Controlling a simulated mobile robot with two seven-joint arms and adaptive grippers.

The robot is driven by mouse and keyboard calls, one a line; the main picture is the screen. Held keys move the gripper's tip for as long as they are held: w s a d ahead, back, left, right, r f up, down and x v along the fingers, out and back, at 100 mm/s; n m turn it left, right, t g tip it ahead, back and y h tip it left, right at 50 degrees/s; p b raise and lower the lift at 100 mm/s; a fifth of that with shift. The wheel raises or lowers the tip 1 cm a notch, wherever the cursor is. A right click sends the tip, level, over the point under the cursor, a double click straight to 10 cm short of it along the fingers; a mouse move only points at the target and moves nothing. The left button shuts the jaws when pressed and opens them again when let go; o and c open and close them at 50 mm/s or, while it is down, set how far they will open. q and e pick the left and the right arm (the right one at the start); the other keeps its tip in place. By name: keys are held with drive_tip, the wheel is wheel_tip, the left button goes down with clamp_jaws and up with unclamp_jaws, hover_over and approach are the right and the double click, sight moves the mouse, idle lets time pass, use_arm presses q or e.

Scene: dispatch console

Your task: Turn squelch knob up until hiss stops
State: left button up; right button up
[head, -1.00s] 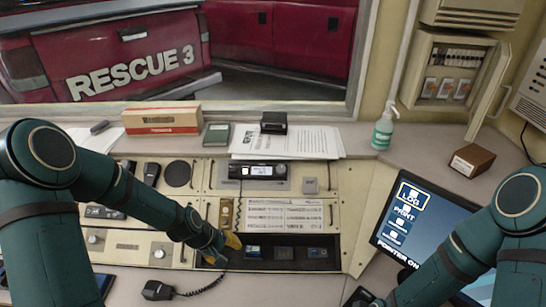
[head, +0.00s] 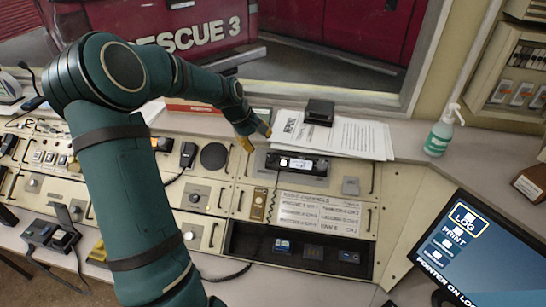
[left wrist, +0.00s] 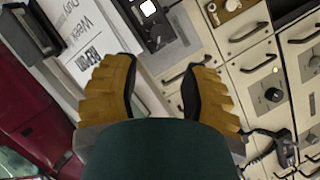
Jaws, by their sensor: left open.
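A radio unit with a lit display (head: 297,163) is set in the upper console; in the left wrist view part of it (left wrist: 160,22) shows at the top. No squelch label is readable. A round knob (head: 195,197) sits on a beige panel left of the radio; a dark knob (left wrist: 273,95) shows at the right in the left wrist view. My left gripper (head: 256,136), with yellow fingers, is by the radio's upper left corner, over the console's back edge. It also shows in the left wrist view (left wrist: 160,85), open, with nothing between the fingers. My right gripper is out of view.
Papers (head: 345,136) and a small black box (head: 319,111) lie behind the radio. A sanitizer bottle (head: 440,134) stands to the right. A monitor (head: 462,250) is at lower right. A handset (head: 188,154) and round speaker (head: 214,156) are left of the radio.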

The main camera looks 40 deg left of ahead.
sight(270, 157)
use_arm(q)
drive_tip(key=x, duration=1)
drive_tip(key=shift+w+f+b, duration=0.1)
drive_tip(key=shift+f+b, duration=0.1)
drive_tip(key=shift+b, duration=0.15)
drive_tip(key=shift+c, duration=0.3)
clamp_jaws()
